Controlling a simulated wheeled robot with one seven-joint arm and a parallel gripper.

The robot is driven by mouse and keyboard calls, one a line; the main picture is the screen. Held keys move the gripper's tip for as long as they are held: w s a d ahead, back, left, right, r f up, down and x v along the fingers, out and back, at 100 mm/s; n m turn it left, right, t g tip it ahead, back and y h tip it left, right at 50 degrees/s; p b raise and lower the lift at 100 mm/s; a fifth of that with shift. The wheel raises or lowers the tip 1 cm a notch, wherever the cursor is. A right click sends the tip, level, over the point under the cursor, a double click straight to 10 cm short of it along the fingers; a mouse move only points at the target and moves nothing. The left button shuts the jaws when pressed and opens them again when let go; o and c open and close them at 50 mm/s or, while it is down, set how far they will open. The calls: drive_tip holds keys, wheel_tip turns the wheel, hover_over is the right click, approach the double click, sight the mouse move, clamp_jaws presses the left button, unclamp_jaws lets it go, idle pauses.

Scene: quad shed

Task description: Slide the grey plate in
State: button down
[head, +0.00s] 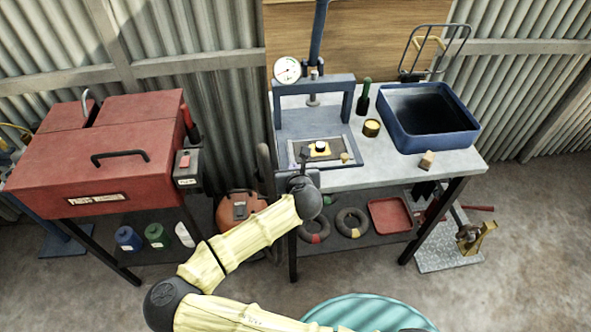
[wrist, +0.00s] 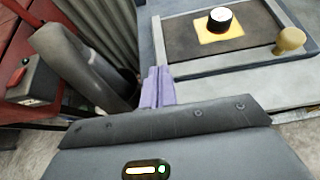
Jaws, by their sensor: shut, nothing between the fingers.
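The dark grey plate (head: 333,146) lies flat in a lighter frame at the front of the blue-grey press (head: 341,101). A yellow square (wrist: 220,37) lies on the plate, with a black puck (wrist: 219,19) with a white top on it. A tan knob (head: 345,158) stands at the plate's front right corner; it also shows in the wrist view (wrist: 289,40). My gripper (head: 304,152) is at the front left corner of the press base. Its pale purple fingers (wrist: 158,88) are shut and empty, left of the plate. I cannot tell whether they touch the frame.
A red cabinet (head: 95,150) stands left, across a narrow gap.

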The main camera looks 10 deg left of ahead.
sight(288, 141)
drive_tip(key=w+a, duration=0.1)
drive_tip(key=w, duration=0.3)
drive_tip(key=w+a+p, duration=0.1)
drive_tip(key=w, duration=0.4)
drive_tip(key=w+a+p, duration=0.1)
drive_tip(key=w, duration=0.4)
drive_tip(key=shift+a, duration=0.4)
drive_tip(key=shift+s+a, duration=0.15)
drive_tip(key=shift+a, duration=0.05)
drive_tip(key=shift+d, duration=0.1)
drive_tip(key=shift+s+d, duration=0.1)
drive_tip(key=shift+d, duration=0.05)
drive_tip(key=s, duration=0.4)
drive_tip(key=shift+d+p, duration=0.3)
drive_tip(key=shift+d, duration=0.1)
drive_tip(key=b+v, duration=0.1)
drive_tip(key=v, duration=0.8)
drive_tip(key=shift+s+r, duration=0.25)
drive_tip(key=shift+r, duration=0.1)
